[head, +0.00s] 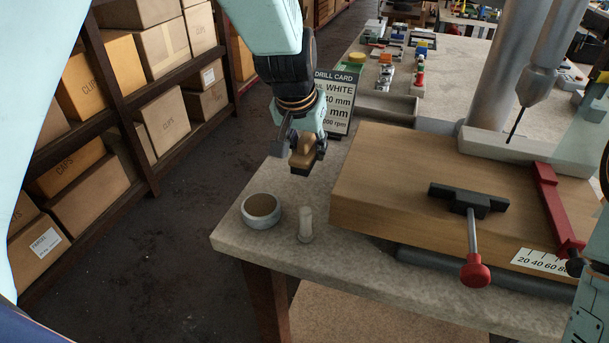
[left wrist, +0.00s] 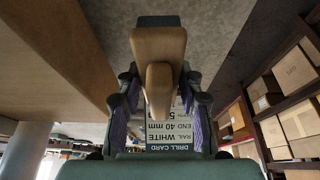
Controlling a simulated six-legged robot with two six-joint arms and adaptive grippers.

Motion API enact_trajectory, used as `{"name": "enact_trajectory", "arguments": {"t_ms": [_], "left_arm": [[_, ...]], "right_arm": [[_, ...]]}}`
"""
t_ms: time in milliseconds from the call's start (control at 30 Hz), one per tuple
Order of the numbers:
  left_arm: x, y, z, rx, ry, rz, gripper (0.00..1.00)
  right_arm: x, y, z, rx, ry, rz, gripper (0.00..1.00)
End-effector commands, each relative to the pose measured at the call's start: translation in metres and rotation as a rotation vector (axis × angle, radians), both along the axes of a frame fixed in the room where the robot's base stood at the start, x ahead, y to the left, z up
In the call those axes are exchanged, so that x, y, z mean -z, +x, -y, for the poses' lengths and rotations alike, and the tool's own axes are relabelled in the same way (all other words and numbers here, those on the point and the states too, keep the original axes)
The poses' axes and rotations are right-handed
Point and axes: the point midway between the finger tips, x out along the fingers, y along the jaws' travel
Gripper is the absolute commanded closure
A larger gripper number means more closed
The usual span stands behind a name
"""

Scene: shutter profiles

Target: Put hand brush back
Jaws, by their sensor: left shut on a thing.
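The hand brush (head: 304,152) has a tan wooden body with a dark underside. My left gripper (head: 308,141) is shut on it and holds it near the left edge of the table, in front of the drill card. In the left wrist view the brush (left wrist: 158,48) sits between the two finger pads, its handle towards the camera and its dark end pointing away. I cannot tell whether the brush touches the tabletop. My right gripper does not show; only parts of my right arm are at the right edge of the head view.
A round pot (head: 261,211) and a small clear cylinder (head: 306,225) stand at the table's near left corner. The drill card (head: 335,100) stands behind the gripper. A wooden block (head: 400,185) with a red-knobbed clamp (head: 474,269) fills the right. Shelves of boxes (head: 165,120) stand left.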

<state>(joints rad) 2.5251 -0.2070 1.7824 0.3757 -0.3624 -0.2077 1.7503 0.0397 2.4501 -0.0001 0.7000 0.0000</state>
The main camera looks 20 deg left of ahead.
Motion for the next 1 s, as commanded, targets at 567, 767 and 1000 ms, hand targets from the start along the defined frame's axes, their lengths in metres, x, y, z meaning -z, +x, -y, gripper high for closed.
{"name": "enact_trajectory", "arguments": {"t_ms": [567,767,1000], "left_arm": [[0.059,0.000,-0.002,-0.004,0.001,0.002,0.93],[0.057,0.000,-0.002,-0.004,0.001,0.003,0.93],[0.062,0.000,-0.002,-0.004,0.001,0.001,0.59]], "right_arm": [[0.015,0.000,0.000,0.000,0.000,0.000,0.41],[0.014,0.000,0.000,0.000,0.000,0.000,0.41],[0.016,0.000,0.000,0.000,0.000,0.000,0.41]]}}
